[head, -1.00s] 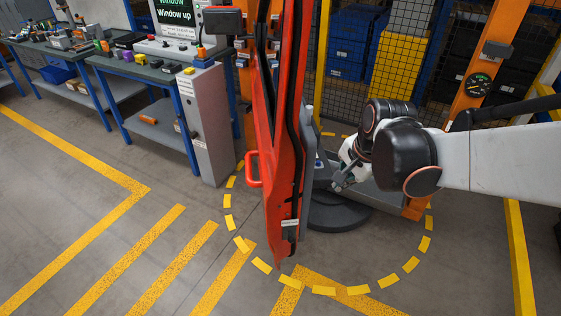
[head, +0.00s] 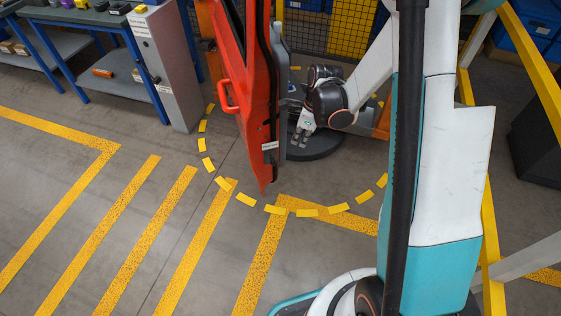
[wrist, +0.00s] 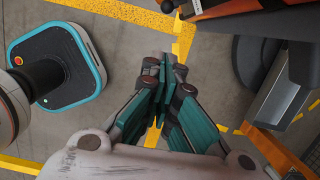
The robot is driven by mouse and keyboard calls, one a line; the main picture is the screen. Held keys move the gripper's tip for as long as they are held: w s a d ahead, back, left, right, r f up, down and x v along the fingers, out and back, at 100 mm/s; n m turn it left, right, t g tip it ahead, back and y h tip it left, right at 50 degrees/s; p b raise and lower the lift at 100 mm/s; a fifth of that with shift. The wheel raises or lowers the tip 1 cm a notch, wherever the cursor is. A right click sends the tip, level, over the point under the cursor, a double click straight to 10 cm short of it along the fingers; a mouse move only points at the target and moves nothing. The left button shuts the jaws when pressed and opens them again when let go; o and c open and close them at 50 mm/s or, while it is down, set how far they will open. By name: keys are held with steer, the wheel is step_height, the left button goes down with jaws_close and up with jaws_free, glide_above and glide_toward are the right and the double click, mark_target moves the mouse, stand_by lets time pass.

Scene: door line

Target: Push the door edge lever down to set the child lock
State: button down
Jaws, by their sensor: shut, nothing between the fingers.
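The red car door (head: 238,95) hangs open in the head view, its dark edge facing right toward me. A small white label (head: 269,146) sits low on that edge. I cannot make out the child-lock lever; it is too small or hidden. My gripper (head: 301,140) is shut and empty, just right of the lower door edge, with a small gap seeming to lie between them. In the wrist view my gripper's teal-padded fingers (wrist: 164,72) are together, pointing up the picture. A red and dark strip, probably the door (wrist: 238,8), crosses the top right there.
A dark round base (head: 318,148) stands behind the gripper. An orange post (head: 383,122) is to its right. A grey cabinet (head: 161,70) and workbench (head: 85,22) stand left. Dashed yellow floor marks (head: 246,200) ring the door; the floor in front is clear.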

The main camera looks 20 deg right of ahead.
mark_target(272, 159)
steer(key=shift+f, duration=0.25)
steer(key=w+a+b+x, duration=0.1)
steer(key=b+x, duration=0.5)
steer(key=x, duration=0.7)
steer(key=shift+w+a+r, duration=0.15)
steer(key=shift+a+r, duration=0.2)
steer(key=shift+a, duration=0.25)
